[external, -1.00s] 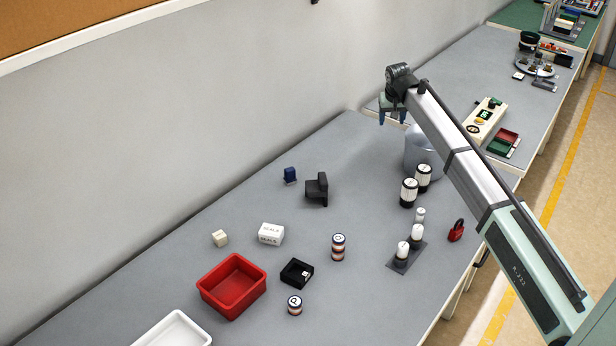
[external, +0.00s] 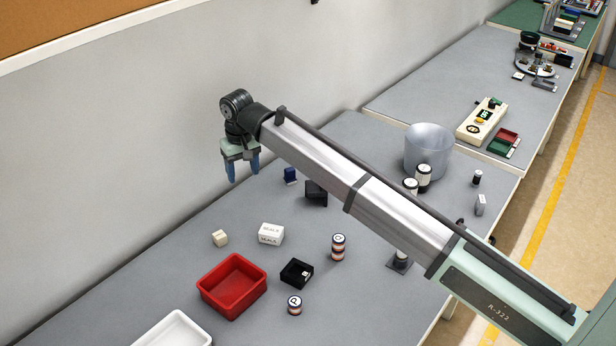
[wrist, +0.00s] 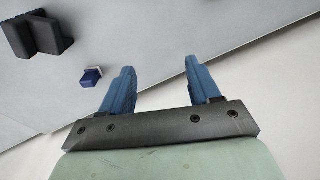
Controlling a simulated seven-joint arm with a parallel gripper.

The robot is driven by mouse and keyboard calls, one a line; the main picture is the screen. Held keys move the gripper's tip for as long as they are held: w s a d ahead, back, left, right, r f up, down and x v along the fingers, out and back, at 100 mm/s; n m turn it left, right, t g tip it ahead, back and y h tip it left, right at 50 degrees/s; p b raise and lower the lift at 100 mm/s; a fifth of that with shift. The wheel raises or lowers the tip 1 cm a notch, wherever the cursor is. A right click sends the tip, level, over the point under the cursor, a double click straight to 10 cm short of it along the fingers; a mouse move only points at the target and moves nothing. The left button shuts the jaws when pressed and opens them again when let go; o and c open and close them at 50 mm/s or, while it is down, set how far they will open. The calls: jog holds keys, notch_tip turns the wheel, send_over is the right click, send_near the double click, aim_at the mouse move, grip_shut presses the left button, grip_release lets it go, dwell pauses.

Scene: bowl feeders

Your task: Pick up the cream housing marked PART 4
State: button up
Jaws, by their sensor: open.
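A small cream block (external: 220,238) stands on the grey bench left of the white boxes in the external view. It looks like the cream housing, but its marking is too small to read. My gripper (external: 243,172) is open and empty, with blue fingers pointing down. It is raised above the back of the bench, and in the picture it is above the cream block and clear of it. In the wrist view my gripper's fingers (wrist: 159,68) are apart with nothing between them. The cream block is not in the wrist view.
White boxes marked SEALS (external: 271,233) sit close right of the cream block, and a red bin (external: 232,307) is in front. A blue item (external: 290,175) and a dark block (external: 316,193) stand behind, also in the wrist view. The wall (external: 120,130) runs along the back.

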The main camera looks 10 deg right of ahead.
jog(key=n, duration=0.1)
send_over(219, 235)
jog(key=shift+g, duration=0.3)
notch_tip(219, 235, down, 13)
jog(key=shift+r, duration=0.1)
jog(key=c, duration=1.1)
